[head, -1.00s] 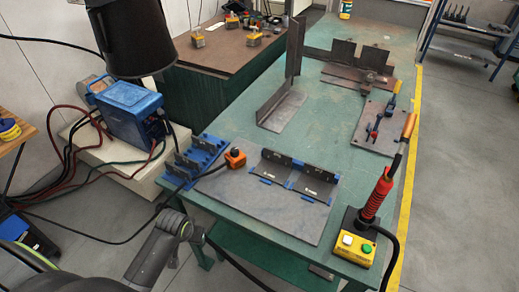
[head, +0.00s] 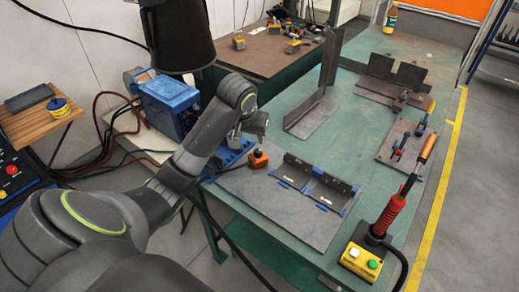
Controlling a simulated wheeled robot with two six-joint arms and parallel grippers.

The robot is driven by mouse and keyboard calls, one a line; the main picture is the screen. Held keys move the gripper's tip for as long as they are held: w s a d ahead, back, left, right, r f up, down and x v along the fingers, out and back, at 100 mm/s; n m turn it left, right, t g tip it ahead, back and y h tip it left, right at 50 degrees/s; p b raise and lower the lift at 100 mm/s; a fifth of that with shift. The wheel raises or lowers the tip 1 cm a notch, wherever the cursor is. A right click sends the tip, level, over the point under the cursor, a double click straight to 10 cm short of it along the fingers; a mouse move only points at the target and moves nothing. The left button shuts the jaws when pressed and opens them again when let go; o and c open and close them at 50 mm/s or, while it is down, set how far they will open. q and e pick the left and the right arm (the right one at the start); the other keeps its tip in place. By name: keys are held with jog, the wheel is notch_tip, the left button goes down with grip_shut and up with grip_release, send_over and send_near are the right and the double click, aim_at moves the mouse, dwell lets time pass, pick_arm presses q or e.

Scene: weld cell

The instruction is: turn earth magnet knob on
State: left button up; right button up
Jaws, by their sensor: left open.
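The earth magnet is a small orange block with a dark knob on top (head: 258,158). It sits at the left back edge of the grey steel plate (head: 290,215) on the green table. Which way its knob is turned is too small to tell. My left gripper (head: 248,132) is open above and slightly behind the magnet, apart from it, over the blue rack. Its fingers are small and partly hidden by my wrist. My right gripper is out of view.
The blue rack (head: 228,160) is partly hidden by my left arm. A red-handled torch (head: 388,215) and yellow button box (head: 361,258) stand at the front right. A blue welder (head: 168,103) is at left.

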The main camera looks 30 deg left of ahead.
aim_at(258, 151)
pick_arm(q)
jog(key=x, duration=0.5)
jog(key=w+x, duration=0.1)
jog(key=x, duration=0.4)
jog(key=w+r+x, duration=0.1)
jog(key=x, duration=0.4)
jog(key=shift+a+f, duration=0.25)
jog(key=shift+a, duration=0.1)
jog(key=shift+c, duration=0.5)
